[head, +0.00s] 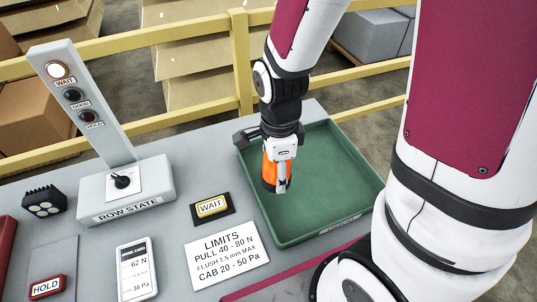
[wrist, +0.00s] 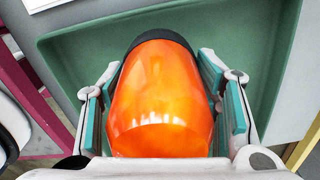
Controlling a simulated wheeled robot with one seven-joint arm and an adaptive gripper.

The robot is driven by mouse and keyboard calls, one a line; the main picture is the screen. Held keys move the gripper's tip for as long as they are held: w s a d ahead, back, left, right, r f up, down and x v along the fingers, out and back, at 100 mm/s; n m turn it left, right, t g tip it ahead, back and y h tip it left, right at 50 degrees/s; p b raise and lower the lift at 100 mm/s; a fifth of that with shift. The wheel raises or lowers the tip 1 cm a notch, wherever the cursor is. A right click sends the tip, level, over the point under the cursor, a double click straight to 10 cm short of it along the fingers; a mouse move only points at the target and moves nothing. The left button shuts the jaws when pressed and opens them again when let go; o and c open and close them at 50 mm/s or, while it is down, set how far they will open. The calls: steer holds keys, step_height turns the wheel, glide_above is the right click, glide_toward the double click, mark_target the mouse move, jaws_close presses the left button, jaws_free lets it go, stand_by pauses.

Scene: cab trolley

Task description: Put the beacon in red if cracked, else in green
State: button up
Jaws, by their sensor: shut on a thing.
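The orange beacon (head: 270,172) has a dark base and is held in my gripper (head: 282,180) over the left part of the green tray (head: 349,217). In the wrist view the beacon (wrist: 160,95) sits between the two teal-padded fingers of my gripper (wrist: 162,100), its dark base toward the green tray (wrist: 70,65). The orange surface facing the wrist camera looks smooth and glossy, with no crack visible there; its other sides are hidden. I cannot tell whether the base touches the tray floor. A red tray edge (head: 5,240) shows at the far left.
A grey stand labelled ROW STATE (head: 125,195) has its WAIT lamp (head: 57,70) lit white. A yellow rail (head: 180,30) runs behind.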

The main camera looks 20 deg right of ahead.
steer(key=w, duration=0.2)
steer(key=w+d, duration=0.1)
steer(key=w, duration=0.2)
steer(key=w+d, duration=0.1)
steer(key=w, duration=0.2)
steer(key=shift+f, duration=0.35)
steer(key=shift+w+f, duration=0.15)
steer(key=shift+f, duration=1.6)
steer(key=shift+f+b, duration=0.2)
steer(key=shift+b, duration=0.1)
steer(key=o, duration=1.3)
steer(key=shift+r, duration=0.1)
